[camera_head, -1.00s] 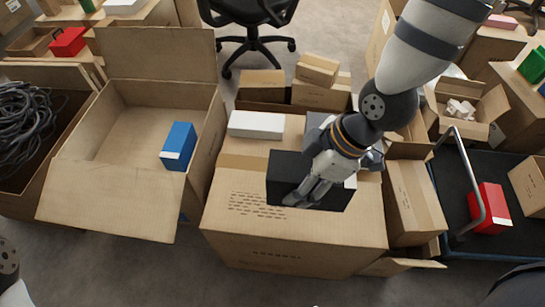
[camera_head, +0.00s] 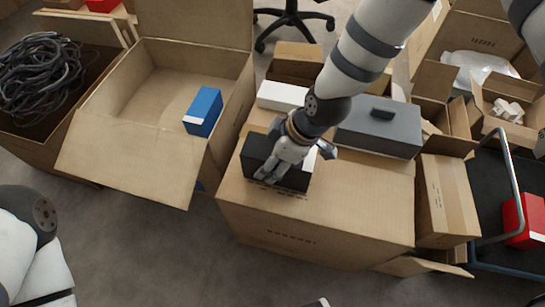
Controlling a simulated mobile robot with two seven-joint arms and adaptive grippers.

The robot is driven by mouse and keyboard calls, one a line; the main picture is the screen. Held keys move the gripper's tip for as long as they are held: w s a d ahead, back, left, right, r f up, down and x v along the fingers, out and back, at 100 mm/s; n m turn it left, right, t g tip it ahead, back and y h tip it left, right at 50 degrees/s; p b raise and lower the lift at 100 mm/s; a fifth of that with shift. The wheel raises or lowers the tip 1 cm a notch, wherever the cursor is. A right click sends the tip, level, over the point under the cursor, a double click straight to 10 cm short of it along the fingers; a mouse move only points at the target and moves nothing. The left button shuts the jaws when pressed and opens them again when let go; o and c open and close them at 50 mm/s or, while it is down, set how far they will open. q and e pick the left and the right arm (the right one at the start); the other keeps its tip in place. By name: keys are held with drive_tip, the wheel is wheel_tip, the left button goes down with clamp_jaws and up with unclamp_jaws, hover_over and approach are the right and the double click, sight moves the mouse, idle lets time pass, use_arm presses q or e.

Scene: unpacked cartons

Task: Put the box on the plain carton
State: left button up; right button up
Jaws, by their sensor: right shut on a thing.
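A black box (camera_head: 294,179) is at the left part of the top of a large closed carton (camera_head: 360,195) with printing on its front. My right gripper (camera_head: 270,177) is shut on the black box, its fingers over the side facing me. I cannot tell whether the box touches the carton top or is held just above it. An open carton (camera_head: 88,153) without visible printing stands to the left, with a blue box (camera_head: 206,108) at its right side.
A white box (camera_head: 281,95) and a grey box (camera_head: 378,129) lie on the far part of the large carton's top. A carton of black cables (camera_head: 42,75) is at far left. A cart with a red box (camera_head: 525,220) stands at right.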

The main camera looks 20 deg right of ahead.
drive_tip(key=shift+f, duration=0.1)
drive_tip(key=o, duration=1.6)
drive_tip(key=p+v, duration=0.3)
drive_tip(key=v, duration=0.9)
